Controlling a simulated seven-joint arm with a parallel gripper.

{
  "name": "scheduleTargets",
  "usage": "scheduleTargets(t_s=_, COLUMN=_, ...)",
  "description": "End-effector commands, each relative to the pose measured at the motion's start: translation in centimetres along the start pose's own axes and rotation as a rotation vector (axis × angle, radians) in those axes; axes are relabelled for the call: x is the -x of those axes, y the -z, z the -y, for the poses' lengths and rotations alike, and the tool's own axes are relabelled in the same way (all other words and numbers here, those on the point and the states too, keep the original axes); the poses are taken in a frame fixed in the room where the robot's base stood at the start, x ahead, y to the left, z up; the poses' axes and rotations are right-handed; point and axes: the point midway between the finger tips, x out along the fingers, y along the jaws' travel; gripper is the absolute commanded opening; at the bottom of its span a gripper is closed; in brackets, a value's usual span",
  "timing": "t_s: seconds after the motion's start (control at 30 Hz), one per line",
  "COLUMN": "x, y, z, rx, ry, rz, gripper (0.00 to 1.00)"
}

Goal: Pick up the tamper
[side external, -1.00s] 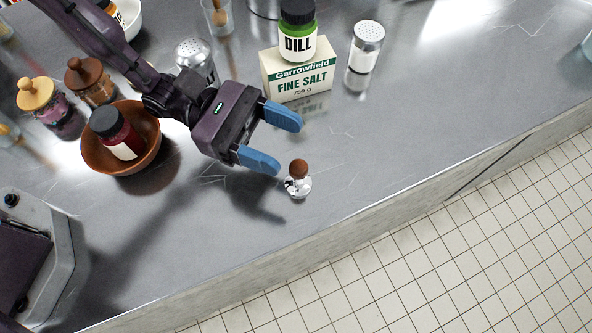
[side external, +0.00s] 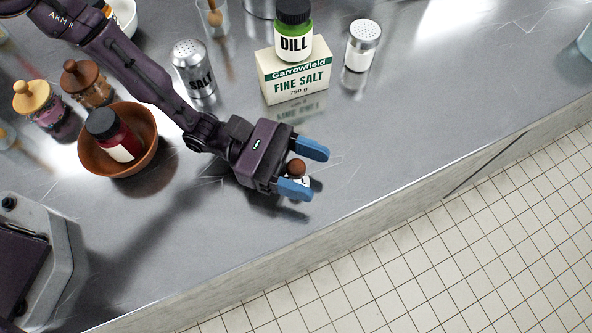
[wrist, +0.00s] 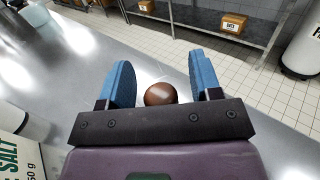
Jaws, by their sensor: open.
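The tamper (side external: 297,168) stands upright on the steel counter, with a brown knob on top and a shiny metal base. My gripper (side external: 311,169) is open around it, with one blue finger on each side. In the side external view the lower finger hides part of the metal base. In the wrist view the brown knob of the tamper (wrist: 160,94) shows between the two blue fingers (wrist: 161,82), with a gap on either side. The gripper's dark front bar hides the rest of it.
A Garrowfield fine salt box (side external: 295,80) with a dill jar (side external: 293,32) on it stands behind. A salt shaker (side external: 194,70), another shaker (side external: 362,46) and a wooden bowl (side external: 146,164) holding a red jar (side external: 115,135) stand nearby. The counter's front edge (side external: 392,215) is close.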

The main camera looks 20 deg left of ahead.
Motion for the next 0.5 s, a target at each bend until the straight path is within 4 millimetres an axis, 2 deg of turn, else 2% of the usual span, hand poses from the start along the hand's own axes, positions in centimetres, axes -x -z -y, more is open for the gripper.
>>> scheduleTargets(t_s=0.23, x=-0.18, y=-0.01, z=-0.01, rx=0.001, ry=-0.001, rz=0.000, gripper=0.58)
scheduleTargets(t_s=0.47, x=-0.17, y=-0.02, z=-0.02, rx=0.000, ry=0.000, rz=0.000, gripper=0.05)
scheduleTargets(t_s=0.5, x=-0.16, y=-0.02, z=-0.02, rx=0.000, ry=0.000, rz=0.000, gripper=0.05)
